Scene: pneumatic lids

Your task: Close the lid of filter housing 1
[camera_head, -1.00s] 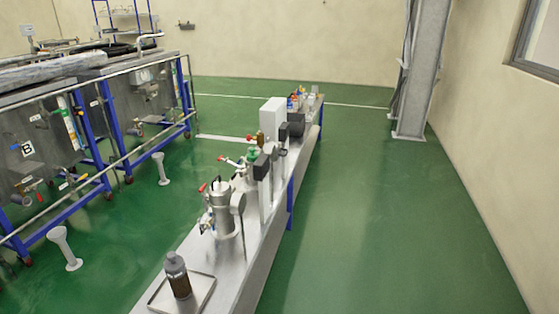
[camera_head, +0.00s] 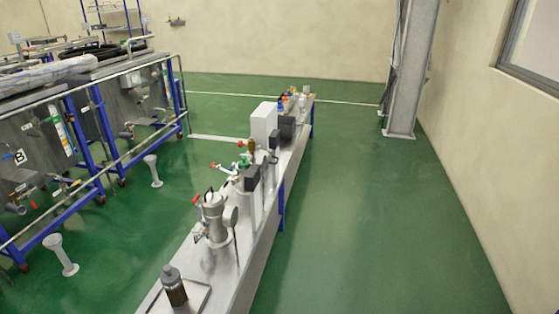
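A steel cylindrical filter housing (camera_head: 213,224) stands on the long metal bench, with a red-handled valve at its upper left. A round grey disc (camera_head: 231,216), apparently its lid, stands upright at its right side, which looks like an open position. Another similar fitting with red handles and a green part (camera_head: 243,162) stands farther back on the bench. No number is readable, so I cannot tell which is housing 1. Neither of my grippers is in view.
The bench (camera_head: 240,272) runs away from me; a dark bottle (camera_head: 174,290) on a tray is at its near end. A white box (camera_head: 264,124) stands farther back. Steel tanks on blue frames (camera_head: 95,130) are at left. The green floor right of the bench (camera_head: 370,220) is clear.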

